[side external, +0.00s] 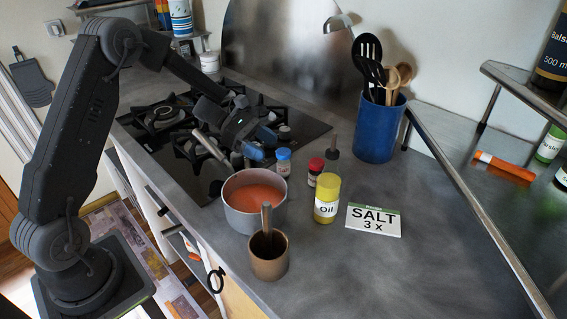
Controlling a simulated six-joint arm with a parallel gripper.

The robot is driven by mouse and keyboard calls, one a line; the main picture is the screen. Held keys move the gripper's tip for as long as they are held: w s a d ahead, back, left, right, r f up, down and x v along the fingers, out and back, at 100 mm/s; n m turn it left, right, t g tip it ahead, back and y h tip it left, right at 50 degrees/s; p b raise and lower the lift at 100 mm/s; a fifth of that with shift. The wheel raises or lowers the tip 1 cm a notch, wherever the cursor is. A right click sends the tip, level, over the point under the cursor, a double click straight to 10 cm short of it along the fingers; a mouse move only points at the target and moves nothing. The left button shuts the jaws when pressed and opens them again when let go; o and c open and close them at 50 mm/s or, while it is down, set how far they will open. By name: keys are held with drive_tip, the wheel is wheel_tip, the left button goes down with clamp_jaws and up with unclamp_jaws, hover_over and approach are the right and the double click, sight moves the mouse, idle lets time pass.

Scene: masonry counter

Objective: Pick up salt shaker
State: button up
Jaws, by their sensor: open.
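Two small capped shakers stand on the grey counter, one with a blue cap (283,162) and one with a red cap (316,170). I cannot read their labels, so I cannot tell which holds salt. A white card (374,220) reading "SALT 3 x" lies right of the yellow-capped oil bottle (327,199). My gripper (262,144) is open above the counter near the stove's edge. It is just left of and slightly above the blue-capped shaker in the picture, with nothing seen between its blue-tipped fingers.
A pot of orange soup (254,205) stands below the gripper in the picture, its handle rising toward the arm. A brown mortar (269,257) with a pestle stands in front. A blue utensil holder (378,128) is behind.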

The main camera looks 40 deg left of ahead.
sight(284, 157)
drive_tip(key=x, duration=0.6)
drive_tip(key=shift+d, duration=0.1)
drive_tip(key=shift+c, duration=0.4)
drive_tip(key=c, duration=0.9)
